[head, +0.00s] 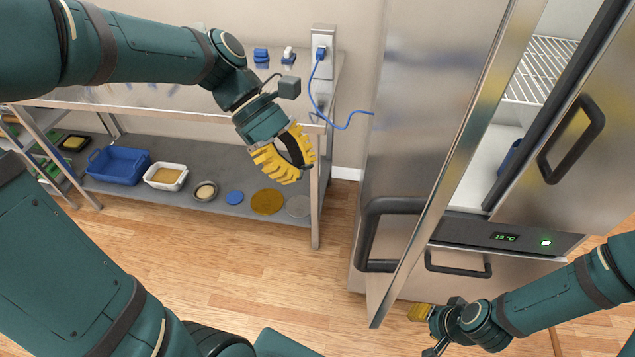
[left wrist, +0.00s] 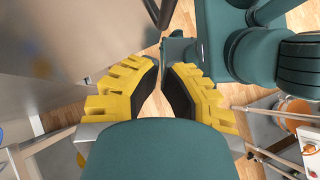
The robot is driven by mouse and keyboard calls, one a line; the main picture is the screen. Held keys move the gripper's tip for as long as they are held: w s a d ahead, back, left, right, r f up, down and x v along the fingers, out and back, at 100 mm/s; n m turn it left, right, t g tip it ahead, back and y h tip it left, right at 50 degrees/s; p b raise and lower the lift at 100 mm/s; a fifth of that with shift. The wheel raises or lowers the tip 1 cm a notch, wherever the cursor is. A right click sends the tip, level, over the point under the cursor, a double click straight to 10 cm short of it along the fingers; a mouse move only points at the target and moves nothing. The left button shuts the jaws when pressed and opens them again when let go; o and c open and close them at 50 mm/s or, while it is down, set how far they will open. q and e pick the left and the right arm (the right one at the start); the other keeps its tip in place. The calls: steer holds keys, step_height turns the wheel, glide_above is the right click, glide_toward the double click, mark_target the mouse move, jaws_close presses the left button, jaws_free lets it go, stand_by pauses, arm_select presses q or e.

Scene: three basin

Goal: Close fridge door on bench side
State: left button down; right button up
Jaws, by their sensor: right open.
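The two-door steel fridge stands at the right in the head view. Its bench-side door (head: 462,150) is swung open, its edge toward me and its outer face with a dark handle (head: 372,235) toward the bench. White wire shelves (head: 540,70) show behind it. My left gripper (head: 284,154) is in front of the bench, left of the door and apart from it. Its yellow fingers (left wrist: 160,75) have a narrow empty gap between them. My right gripper (head: 420,312) is open, low beside the door's lower edge on the fridge side; whether it touches is unclear.
The other fridge door (head: 600,175) looks shut. A steel bench (head: 150,100) stands left, with a blue basin (head: 118,165), a white basin (head: 166,176) and dishes on its lower shelf. A blue cable (head: 330,118) hangs from a wall socket. The wood floor in front is clear.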

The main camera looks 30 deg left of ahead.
arm_select(q)
steer(key=s+d+f+b, duration=0.1)
steer(key=d+f+b, duration=0.1)
steer(key=d+f, duration=0.4)
steer(key=d, duration=0.4)
steer(key=shift+s, duration=0.3)
steer(key=shift+w, duration=0.15)
